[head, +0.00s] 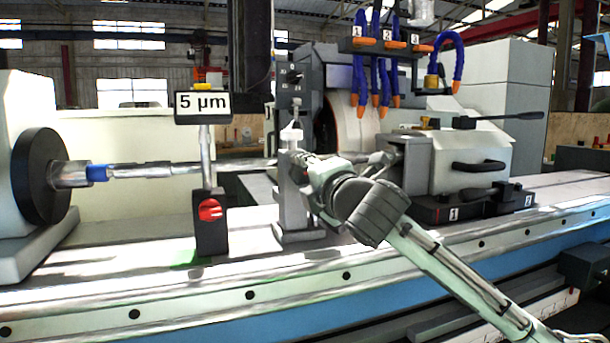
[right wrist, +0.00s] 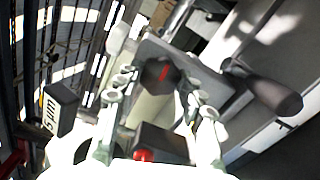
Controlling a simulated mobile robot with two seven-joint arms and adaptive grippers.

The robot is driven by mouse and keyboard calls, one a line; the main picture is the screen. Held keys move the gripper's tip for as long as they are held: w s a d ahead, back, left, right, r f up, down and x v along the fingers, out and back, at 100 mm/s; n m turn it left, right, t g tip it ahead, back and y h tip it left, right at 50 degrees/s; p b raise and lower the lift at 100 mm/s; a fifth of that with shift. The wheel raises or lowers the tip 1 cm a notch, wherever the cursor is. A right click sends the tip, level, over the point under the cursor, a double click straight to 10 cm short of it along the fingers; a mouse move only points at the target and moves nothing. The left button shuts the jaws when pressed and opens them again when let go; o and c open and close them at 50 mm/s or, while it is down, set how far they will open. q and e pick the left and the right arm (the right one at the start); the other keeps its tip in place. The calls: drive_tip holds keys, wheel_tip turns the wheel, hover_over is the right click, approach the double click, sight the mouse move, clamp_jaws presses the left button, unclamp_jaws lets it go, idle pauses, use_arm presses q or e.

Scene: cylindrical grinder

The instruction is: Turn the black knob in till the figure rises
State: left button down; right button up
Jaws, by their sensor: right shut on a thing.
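The black knob (right wrist: 158,73) with a red mark on its face shows in the right wrist view, between the fingers of my right gripper (right wrist: 163,92). In the head view my right gripper (head: 308,165) reaches the grey stand (head: 294,206) from the right and is shut on the knob, which it hides there. The display (head: 203,107) reads "5 µm" and stands on a post left of the gripper. It also shows tilted at the left of the right wrist view (right wrist: 60,108). My left gripper is not in view.
A black base with a red knob (head: 209,210) carries the display post. A workpiece shaft (head: 140,171) runs from the chuck (head: 40,176) behind the post. Blue coolant hoses (head: 377,75) hang above. A grey housing with a black handle (head: 478,166) stands to the right.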

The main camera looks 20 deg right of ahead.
drive_tip(key=shift+m, duration=1)
drive_tip(key=o, duration=1.2)
drive_tip(key=shift+c, duration=0.2)
drive_tip(key=s, duration=0.7)
drive_tip(key=shift+s, duration=0.25)
drive_tip(key=shift+d, duration=0.1)
